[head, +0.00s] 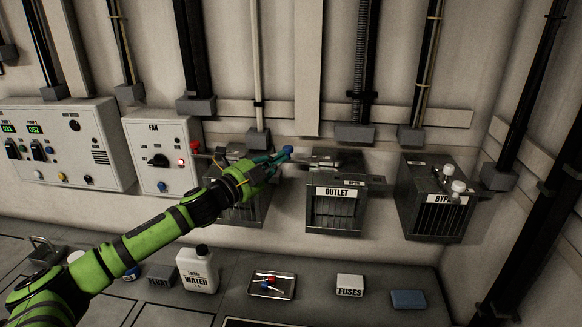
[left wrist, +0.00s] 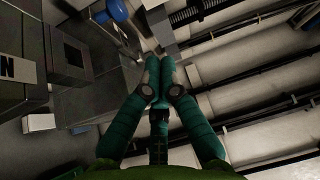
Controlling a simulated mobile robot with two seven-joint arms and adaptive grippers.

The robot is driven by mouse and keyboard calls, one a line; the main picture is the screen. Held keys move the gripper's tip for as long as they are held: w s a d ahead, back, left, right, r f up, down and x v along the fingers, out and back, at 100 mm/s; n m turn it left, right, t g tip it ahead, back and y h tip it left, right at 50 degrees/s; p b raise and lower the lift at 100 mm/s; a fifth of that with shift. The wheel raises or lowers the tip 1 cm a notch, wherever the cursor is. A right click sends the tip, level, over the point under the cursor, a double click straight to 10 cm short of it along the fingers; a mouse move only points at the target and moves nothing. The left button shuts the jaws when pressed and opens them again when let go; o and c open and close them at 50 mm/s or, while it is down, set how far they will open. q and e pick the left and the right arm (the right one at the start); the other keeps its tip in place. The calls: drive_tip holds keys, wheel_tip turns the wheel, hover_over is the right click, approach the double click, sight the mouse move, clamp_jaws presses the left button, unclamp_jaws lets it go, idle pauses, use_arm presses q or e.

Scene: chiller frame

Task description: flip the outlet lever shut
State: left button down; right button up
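The outlet box (head: 335,214) is a grey metal housing labelled OUTLET, with a small OPEN tag on its upper right. A blue ball knob (head: 287,150) shows just left of its top; it also shows in the left wrist view (left wrist: 111,10). I cannot tell how the knob's lever joins the box. My left gripper (head: 272,164) has teal fingers just left of and below the knob. In the left wrist view its fingertips (left wrist: 161,76) are together with nothing seen between them, and the knob is apart from them. My right gripper is not in view.
A bypass box (head: 425,212) with white knobs stands at right. Another box (head: 240,213) is partly behind my left arm. The fan panel (head: 160,160) is at left. The ledge below holds a water jug (head: 198,272), a tray (head: 272,292), a fuses box (head: 349,286) and a blue block (head: 408,299).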

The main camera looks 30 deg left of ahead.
use_arm(q)
drive_tip(key=a, duration=0.1)
drive_tip(key=a+f+b, duration=0.1)
drive_tip(key=a, duration=0.1)
drive_tip(key=w+a+f, duration=0.1)
drive_tip(key=a, duration=0.1)
drive_tip(key=shift+a+f, duration=0.15)
drive_tip(key=shift+a, duration=0.1)
drive_tip(key=shift+w+a+f+b, duration=0.15)
drive_tip(key=shift+a, duration=0.35)
drive_tip(key=shift+w+a+f+b, duration=0.1)
drive_tip(key=shift+a+b, duration=0.05)
drive_tip(key=shift+a, duration=0.3)
drive_tip(key=shift+s+a+r, duration=0.2)
drive_tip(key=shift+s+r, duration=0.1)
drive_tip(key=shift+r, duration=0.05)
drive_tip(key=shift+s+d+r, duration=0.15)
drive_tip(key=shift+s+r, duration=0.05)
drive_tip(key=shift+s, duration=0.05)
drive_tip(key=shift+w+a+f, duration=0.2)
drive_tip(key=shift+s+d+r, duration=0.1)
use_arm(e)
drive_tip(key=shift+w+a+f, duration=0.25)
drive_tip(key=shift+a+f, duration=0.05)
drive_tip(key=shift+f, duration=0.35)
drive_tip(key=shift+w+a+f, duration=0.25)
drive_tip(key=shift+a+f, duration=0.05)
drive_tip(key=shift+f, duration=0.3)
use_arm(q)
drive_tip(key=shift+s, duration=0.1)
